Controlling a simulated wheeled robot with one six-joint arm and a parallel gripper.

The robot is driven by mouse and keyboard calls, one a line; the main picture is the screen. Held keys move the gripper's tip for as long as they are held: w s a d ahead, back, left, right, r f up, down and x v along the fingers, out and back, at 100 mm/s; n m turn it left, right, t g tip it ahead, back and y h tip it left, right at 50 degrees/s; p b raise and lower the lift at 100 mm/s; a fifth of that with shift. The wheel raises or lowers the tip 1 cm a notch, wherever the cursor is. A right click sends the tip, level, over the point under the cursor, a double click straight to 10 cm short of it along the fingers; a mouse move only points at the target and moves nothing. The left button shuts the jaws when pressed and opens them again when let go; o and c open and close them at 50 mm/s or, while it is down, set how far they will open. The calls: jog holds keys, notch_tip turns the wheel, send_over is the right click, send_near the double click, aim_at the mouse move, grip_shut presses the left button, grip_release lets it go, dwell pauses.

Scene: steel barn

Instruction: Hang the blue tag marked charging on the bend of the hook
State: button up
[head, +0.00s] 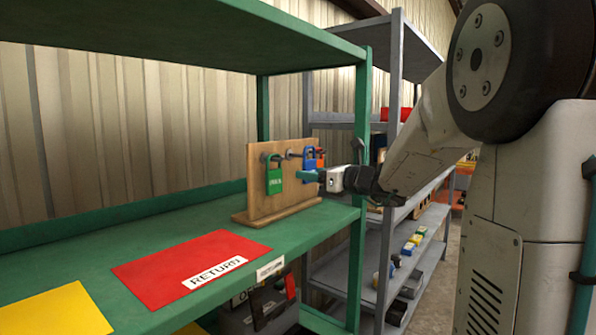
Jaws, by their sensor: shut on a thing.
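A wooden board (252,182) with several dark hooks stands upright on the green shelf. A green tag (274,181) hangs at its left hook. The blue tag (308,159) is upright in front of the right part of the board. My gripper (310,175) reaches in from the right and is shut on the blue tag at its lower part. The tag's top is close to a hook (292,154), but I cannot tell whether they touch. The tag's writing is too small to read. An orange tag (320,158) shows just behind, partly hidden.
A red mat marked RETURN (180,262) and a yellow mat (55,314) lie on the green shelf, left of the board. A green shelf post (361,150) stands right beside my gripper. A grey rack (395,80) with several items stands behind.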

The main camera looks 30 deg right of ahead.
jog(key=shift+v, duration=1.75)
